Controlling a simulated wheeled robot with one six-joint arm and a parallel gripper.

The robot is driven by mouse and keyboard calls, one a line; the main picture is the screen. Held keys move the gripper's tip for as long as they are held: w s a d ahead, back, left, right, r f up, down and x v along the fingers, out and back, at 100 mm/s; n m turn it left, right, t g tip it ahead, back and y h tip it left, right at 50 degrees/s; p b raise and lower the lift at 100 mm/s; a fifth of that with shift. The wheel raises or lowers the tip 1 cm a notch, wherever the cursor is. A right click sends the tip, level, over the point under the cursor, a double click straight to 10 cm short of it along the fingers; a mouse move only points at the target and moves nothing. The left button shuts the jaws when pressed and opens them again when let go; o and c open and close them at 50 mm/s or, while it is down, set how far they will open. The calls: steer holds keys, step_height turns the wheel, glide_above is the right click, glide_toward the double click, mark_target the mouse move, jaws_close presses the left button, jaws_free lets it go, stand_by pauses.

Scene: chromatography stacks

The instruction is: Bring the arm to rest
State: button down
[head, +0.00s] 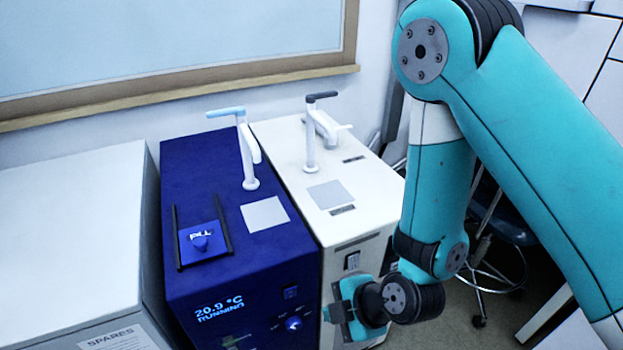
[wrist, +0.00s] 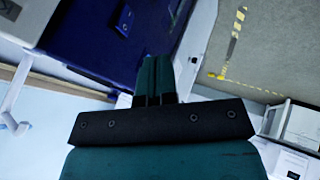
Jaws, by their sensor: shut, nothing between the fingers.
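My teal arm (head: 437,185) reaches in from the right in the head view and bends down at the elbow. My gripper (head: 332,313) is at its low end, in front of the white instrument (head: 355,185) and near the right side of the blue instrument (head: 240,270). In the wrist view, the fingers of my gripper (wrist: 154,72) lie together, shut and empty. The blue instrument (wrist: 85,30) is beyond them there. Whether the gripper touches either instrument cannot be told.
A white SPARES box (head: 70,235) stands left of the blue instrument. Upright white fittings rise from both instruments, one with a blue-topped arm (head: 226,112). A stool (head: 490,250) stands behind my arm. Floor with yellow-black tape (wrist: 236,35) shows in the wrist view.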

steer(key=s+d+r+m+g, duration=0.15)
steer(key=r+m, duration=0.35)
steer(key=r, duration=0.6)
steer(key=s+d+r+m+g, duration=0.15)
steer(key=r+m, duration=0.25)
steer(key=r, duration=0.6)
steer(key=s+d+r+m+g+h, duration=0.1)
steer(key=s+d+r+m, duration=0.3)
steer(key=s+r, duration=0.2)
steer(key=shift+d+r+m+h, duration=0.2)
steer(key=shift+d+m+h, duration=0.1)
steer(key=shift+m+h, duration=0.1)
